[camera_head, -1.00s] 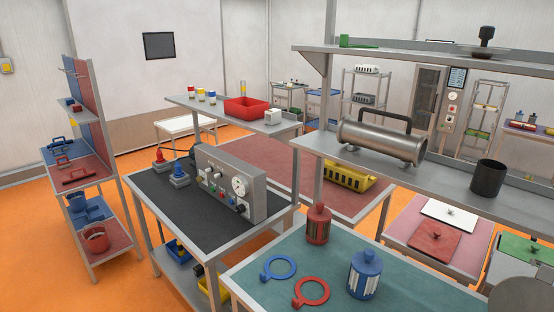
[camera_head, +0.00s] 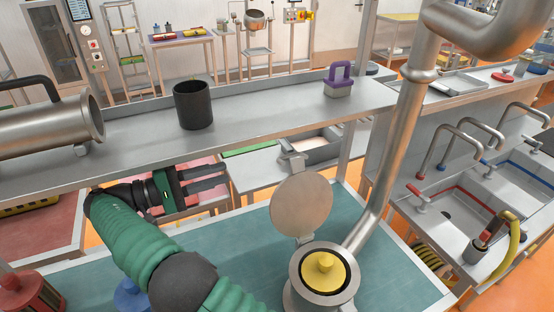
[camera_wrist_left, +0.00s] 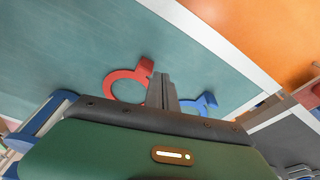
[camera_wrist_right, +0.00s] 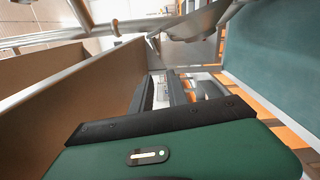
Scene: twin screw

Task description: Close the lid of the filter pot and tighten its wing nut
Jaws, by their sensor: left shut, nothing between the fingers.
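The filter pot (camera_head: 292,284) is a round metal vessel on the teal table at the lower middle of the head view. A yellow knobbed piece (camera_head: 320,265) sits inside it. Its round grey lid (camera_head: 302,203) stands open, tilted up at the pot's far side, with a tab (camera_head: 292,158) at its top. I cannot make out the wing nut. My right gripper (camera_head: 222,176) is open and empty, left of the lid and apart from it; its parted fingers also show in the right wrist view (camera_wrist_right: 162,92). My left gripper (camera_wrist_left: 162,80) is shut and empty above the table.
A thick steel pipe (camera_head: 387,165) rises just right of the pot. A grey shelf (camera_head: 260,115) with a dark cup (camera_head: 192,105) runs behind and above my right gripper. A red ring (camera_wrist_left: 125,75) and a blue ring (camera_wrist_left: 203,104) lie below my left gripper.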

